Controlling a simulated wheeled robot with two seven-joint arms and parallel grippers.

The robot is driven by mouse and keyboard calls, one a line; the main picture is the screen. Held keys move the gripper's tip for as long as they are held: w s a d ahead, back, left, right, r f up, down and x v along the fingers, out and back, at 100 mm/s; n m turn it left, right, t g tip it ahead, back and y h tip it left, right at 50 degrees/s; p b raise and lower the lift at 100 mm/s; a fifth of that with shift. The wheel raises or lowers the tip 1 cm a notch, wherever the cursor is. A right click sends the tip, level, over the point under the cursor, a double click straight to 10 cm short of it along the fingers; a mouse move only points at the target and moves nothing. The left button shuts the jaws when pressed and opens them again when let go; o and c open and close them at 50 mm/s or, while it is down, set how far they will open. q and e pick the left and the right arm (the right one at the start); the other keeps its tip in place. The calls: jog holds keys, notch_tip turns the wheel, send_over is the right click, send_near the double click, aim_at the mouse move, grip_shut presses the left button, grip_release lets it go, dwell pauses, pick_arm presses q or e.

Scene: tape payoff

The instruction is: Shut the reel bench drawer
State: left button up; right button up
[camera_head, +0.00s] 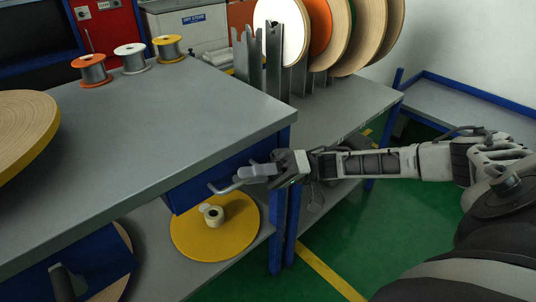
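The blue drawer (188,194) sits under the front edge of the grey reel bench top (215,100). No open interior shows above its front, and I cannot tell whether a small gap is left. Its grey bar handle (222,190) sticks out from the front. My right gripper (250,174) reaches in from the right along the bench front, with its fingers at the right end of the handle. The fingers overlap the handle in view, so touch and finger opening cannot be made out.
Small wire spools (130,58) stand at the back of the bench top, and a large reel (22,130) lies at left. A yellow disc (216,228) lies on the lower shelf. Large reels (318,35) stand in a rack. Green floor (350,245) is clear.

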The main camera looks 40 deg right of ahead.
pick_arm(q)
jog(key=shift+d+r+b, duration=0.1)
jog(key=shift+r+b, duration=0.3)
jog(key=shift+r, duration=0.05)
pick_arm(e)
jog(key=v, duration=1.5)
jog(key=shift+d, duration=0.4)
pick_arm(q)
jog(key=shift+f, duration=0.1)
